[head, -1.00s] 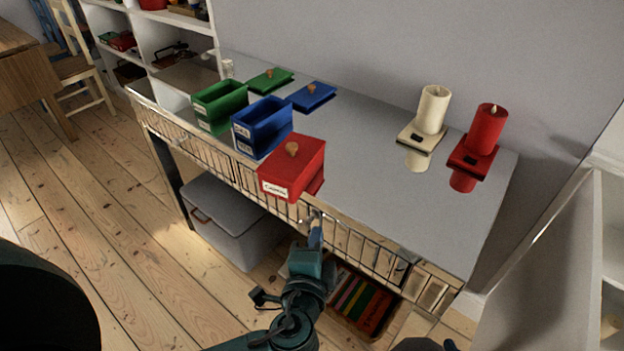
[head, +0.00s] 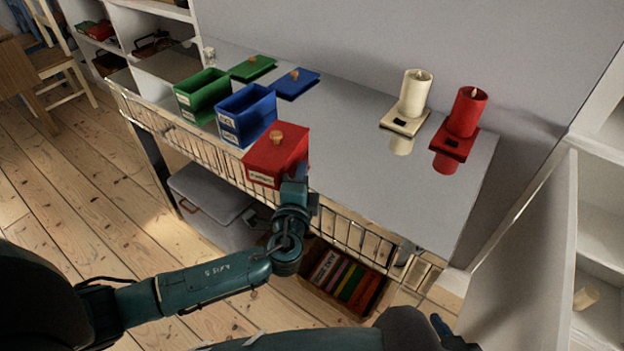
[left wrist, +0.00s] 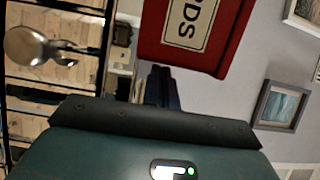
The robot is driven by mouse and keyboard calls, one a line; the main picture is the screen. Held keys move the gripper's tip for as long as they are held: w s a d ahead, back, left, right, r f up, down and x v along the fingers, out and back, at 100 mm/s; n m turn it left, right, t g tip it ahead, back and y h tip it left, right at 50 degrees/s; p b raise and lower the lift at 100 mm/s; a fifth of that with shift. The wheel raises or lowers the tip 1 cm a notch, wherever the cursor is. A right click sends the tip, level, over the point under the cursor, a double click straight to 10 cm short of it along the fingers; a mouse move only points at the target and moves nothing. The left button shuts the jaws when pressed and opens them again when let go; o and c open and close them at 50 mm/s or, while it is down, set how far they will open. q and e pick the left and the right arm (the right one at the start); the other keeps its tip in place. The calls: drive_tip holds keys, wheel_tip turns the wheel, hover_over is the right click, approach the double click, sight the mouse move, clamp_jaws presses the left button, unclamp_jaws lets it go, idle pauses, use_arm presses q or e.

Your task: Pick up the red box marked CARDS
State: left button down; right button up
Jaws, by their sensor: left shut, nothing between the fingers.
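The red box (head: 276,153) marked CARDS stands at the front edge of the grey table, with its red lid and wooden knob on. Its label faces the front. In the left wrist view the box (left wrist: 229,50) fills the upper middle, its label partly cut off. My left gripper (head: 299,176) is at the box's right front corner and hides part of it. In the left wrist view its dark fingers (left wrist: 160,88) are shut, empty, and close beside the box; I cannot tell if they touch. Part of my right gripper (head: 441,326) shows at the bottom; its jaws are unclear.
An open blue box (head: 246,117) and an open green box (head: 203,97) stand left of the red one, with their lids behind. A cream candle (head: 415,94) and a red candle (head: 467,112) stand at right. The table (head: 345,150) is clear between. Wire drawers run below its front edge.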

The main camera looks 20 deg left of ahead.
sight(255, 175)
use_arm(q)
drive_tip(key=shift+a, duration=0.35)
drive_tip(key=shift+w+a+f+b, duration=0.15)
drive_tip(key=shift+a+b, duration=0.25)
drive_tip(key=shift+a, duration=0.5)
drive_tip(key=shift+r, duration=0.2)
